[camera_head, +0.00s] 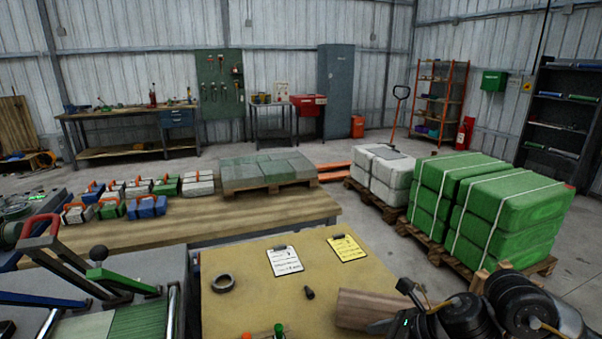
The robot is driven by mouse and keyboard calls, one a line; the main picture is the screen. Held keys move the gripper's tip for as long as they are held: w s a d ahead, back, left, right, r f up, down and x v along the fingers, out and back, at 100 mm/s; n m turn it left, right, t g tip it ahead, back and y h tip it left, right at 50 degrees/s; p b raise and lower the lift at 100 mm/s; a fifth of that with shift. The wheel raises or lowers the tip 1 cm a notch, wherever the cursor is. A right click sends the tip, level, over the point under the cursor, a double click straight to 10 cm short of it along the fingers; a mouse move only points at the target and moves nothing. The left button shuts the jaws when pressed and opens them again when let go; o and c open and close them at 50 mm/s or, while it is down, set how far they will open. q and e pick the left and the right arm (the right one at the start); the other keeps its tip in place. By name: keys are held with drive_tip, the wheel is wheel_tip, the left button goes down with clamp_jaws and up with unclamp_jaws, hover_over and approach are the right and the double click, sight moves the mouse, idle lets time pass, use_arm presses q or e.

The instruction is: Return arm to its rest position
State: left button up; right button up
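My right arm (505,308) comes in at the lower right, folded low beside the near yellow-brown table (235,305). Its dark end, which seems to be my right gripper (388,326), is at the bottom edge by a brown wooden block (365,308). The fingers are not clear, so I cannot tell if they are open or shut, or whether they touch the block. My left arm and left gripper are not seen.
A machine with red-handled and green levers (105,272) stands at lower left. The near table holds a tape roll (223,284), a white sheet (284,261) and a yellow sheet (346,248). Green bales (510,215) stand on pallets at right. Open floor lies behind.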

drive_tip(key=a+f+m+t+y, duration=0.1)
drive_tip(key=a+m+t, duration=0.4)
drive_tip(key=m, duration=0.6)
drive_tip(key=s+d+f+m+h, duration=0.3)
drive_tip(key=d+f+m, duration=0.1)
drive_tip(key=m, duration=0.6)
drive_tip(key=s+d+f+m+h, duration=0.3)
drive_tip(key=f+m, duration=0.2)
drive_tip(key=m, duration=0.5)
drive_tip(key=s+d+f+m+g+h, duration=0.25)
drive_tip(key=s+d+f+m, duration=0.2)
drive_tip(key=s+m, duration=0.35)
drive_tip(key=s+d+f+m+g+h, duration=0.1)
drive_tip(key=s+d+f+m+g, duration=0.3)
drive_tip(key=s, duration=0.5)
drive_tip(key=s+d+f+x, duration=0.1)
drive_tip(key=s+x, duration=0.2)
drive_tip(key=x, duration=0.9)
drive_tip(key=s+x, duration=0.2)
drive_tip(key=x, duration=1.1)
drive_tip(key=s+d+f+g, duration=0.1)
drive_tip(key=s+d+f, duration=0.2)
drive_tip(key=s+f, duration=1.4)
drive_tip(key=shift+s+f+m, duration=0.3)
drive_tip(key=shift+s, duration=0.05)
drive_tip(key=shift+d+g+h, duration=0.15)
drive_tip(key=shift+g+h, duration=0.1)
